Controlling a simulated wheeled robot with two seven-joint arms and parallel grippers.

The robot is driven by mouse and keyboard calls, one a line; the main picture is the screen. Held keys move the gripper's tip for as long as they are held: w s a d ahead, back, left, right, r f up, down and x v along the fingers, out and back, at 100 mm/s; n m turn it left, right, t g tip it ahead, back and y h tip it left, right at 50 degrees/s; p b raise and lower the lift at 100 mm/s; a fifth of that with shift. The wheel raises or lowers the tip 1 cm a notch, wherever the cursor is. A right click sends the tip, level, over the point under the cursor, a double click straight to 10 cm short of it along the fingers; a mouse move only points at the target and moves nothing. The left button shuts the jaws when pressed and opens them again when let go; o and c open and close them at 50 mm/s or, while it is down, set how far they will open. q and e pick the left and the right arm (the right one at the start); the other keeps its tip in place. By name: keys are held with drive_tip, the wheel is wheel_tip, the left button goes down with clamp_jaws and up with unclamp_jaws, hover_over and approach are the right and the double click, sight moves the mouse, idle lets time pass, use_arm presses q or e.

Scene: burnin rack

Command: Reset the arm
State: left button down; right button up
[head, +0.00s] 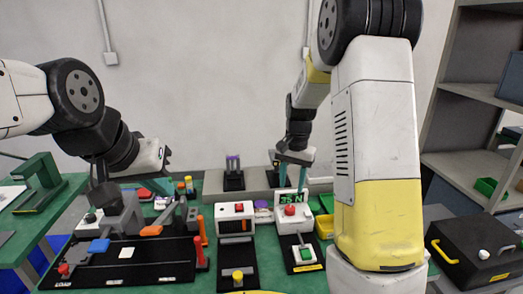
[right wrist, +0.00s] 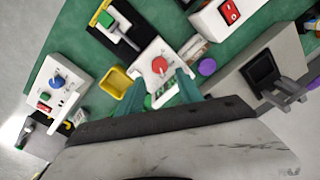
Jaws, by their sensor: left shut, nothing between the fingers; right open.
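My right gripper (head: 293,178) points down, its teal fingers apart and empty. It is above or just behind a white box with a red button (head: 290,210) and a green "35 N" display (head: 294,198). In the right wrist view the open fingers (right wrist: 158,90) frame the lower part of that white box (right wrist: 148,56), whose red button (right wrist: 159,65) shows just beyond them. I cannot tell whether they touch it. My left gripper (head: 166,157) is shut and empty, held over the left part of the bench.
A black tray (head: 150,262) with blue, white and orange-handled items lies at left. A white box with a red switch (head: 236,212) and a yellow bin (head: 325,227) flank the display box. A black case (head: 474,248) and grey shelves (head: 462,120) stand at right.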

drive_tip(key=s+a+r+n+t+y, duration=0.1)
drive_tip(key=s+r+n+t, duration=0.2)
drive_tip(key=s+r, duration=0.5)
drive_tip(key=s+a+r+n+t, duration=0.1)
drive_tip(key=s+r+n+t, duration=0.1)
drive_tip(key=s+r, duration=0.6)
drive_tip(key=s+n, duration=0.1)
drive_tip(key=s, duration=0.6)
drive_tip(key=shift+s+r+n+t+y, duration=0.3)
drive_tip(key=shift+t+y, duration=0.1)
idle(1.5)
